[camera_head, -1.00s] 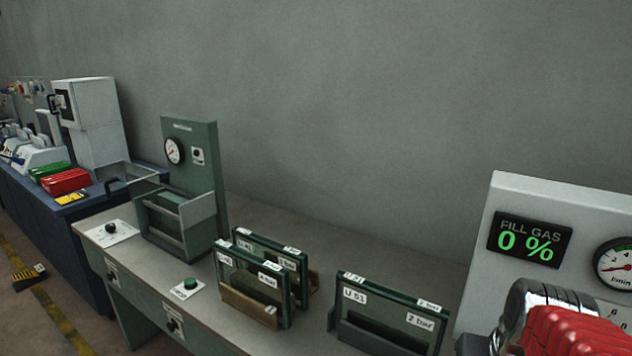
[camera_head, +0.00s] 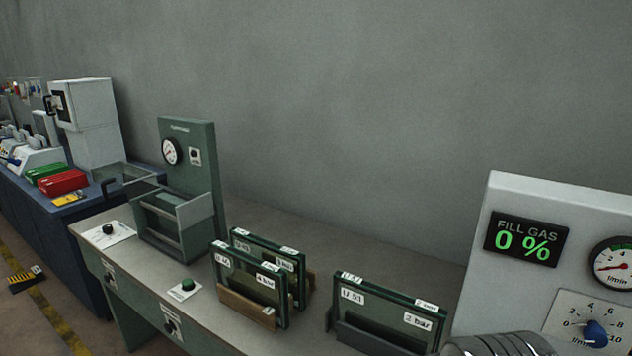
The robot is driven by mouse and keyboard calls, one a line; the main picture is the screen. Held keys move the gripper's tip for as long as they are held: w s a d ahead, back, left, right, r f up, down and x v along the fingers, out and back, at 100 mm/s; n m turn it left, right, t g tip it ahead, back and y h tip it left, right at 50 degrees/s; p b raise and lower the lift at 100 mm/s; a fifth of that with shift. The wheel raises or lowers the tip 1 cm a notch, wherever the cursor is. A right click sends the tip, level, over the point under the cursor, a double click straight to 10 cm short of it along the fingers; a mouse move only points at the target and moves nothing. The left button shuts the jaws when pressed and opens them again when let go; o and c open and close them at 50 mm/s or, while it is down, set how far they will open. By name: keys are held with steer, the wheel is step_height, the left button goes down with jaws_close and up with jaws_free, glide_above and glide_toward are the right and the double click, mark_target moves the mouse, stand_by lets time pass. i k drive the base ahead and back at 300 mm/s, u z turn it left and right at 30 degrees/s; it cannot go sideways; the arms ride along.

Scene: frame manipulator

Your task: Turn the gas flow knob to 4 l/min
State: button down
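The gas flow knob (camera_head: 596,334) is blue and sits on a white dial plate (camera_head: 560,318) marked from 0 to 10 l/min, low on a light grey panel at the right edge. I cannot tell exactly which number the knob points to. Above it is a round l/min gauge (camera_head: 612,265) with a red needle, cut by the picture edge. A black display (camera_head: 526,239) reads "FILL GAS 0 %". A ribbed metal part of my arm shows at the bottom, left of the knob. My gripper's fingers are not in view.
Framed glass panes labelled U 51 and 2 bar (camera_head: 385,310) stand in a holder left of the panel. More panes (camera_head: 250,285) stand further left. A green test stand (camera_head: 188,180) and a green button (camera_head: 187,285) are on the bench (camera_head: 330,255).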

mark_target(595, 336)
steer(key=z, duration=0.55)
steer(key=k, duration=1.35)
steer(key=z, duration=0.1)
steer(key=i, duration=0.95)
